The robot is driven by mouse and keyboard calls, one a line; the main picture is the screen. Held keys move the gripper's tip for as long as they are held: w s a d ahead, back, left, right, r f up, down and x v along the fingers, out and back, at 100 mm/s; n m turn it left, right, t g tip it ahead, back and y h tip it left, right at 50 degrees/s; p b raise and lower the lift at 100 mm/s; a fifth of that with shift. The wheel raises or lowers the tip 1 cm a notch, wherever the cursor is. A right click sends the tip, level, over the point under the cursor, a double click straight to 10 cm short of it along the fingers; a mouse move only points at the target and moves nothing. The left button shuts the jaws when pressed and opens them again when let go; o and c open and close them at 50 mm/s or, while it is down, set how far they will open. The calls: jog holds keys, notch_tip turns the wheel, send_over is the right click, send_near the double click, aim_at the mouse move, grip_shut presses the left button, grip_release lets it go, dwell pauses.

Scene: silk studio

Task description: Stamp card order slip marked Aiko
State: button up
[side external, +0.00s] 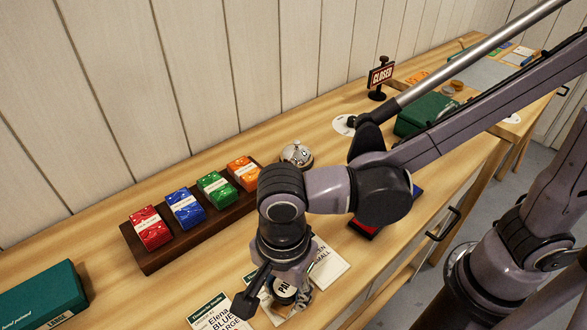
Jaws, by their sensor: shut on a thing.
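My gripper (277,298) is low over the front of the wooden counter, shut on a stamp (284,288) whose round top shows the letters "PA". The stamp's lower end is hidden, so I cannot tell whether it touches a card. A card reading "Elena", "BLUE" and "LARGE" (222,316) lies to the left. Another card (327,266) lies to the right, its name partly hidden and "MALL" showing. A pale card edge shows under my gripper, its text covered. I cannot read "Aiko" on any card.
A dark wooden tray (150,262) holds red, blue, green and orange bundles behind my gripper. A silver bell (297,154) stands beside it. A red pad (362,229) is partly behind my arm. A green box (40,296) is at left, a "CLOSED" sign (381,75) at back.

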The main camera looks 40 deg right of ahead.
jog(key=shift+r, duration=3.5)
jog(key=w+d+f+n, duration=0.1)
jog(key=w+d+n, duration=0.4)
jog(key=d, duration=0.5)
jog(key=w+d+f+n, duration=0.1)
jog(key=w+d+n, duration=0.3)
jog(key=w+d, duration=0.3)
jog(key=w+d+f+n, duration=0.1)
jog(key=w+d+n, duration=0.4)
jog(key=d, duration=0.7)
jog(key=shift+w+d+n, duration=0.3)
jog(key=shift+w, duration=0.4)
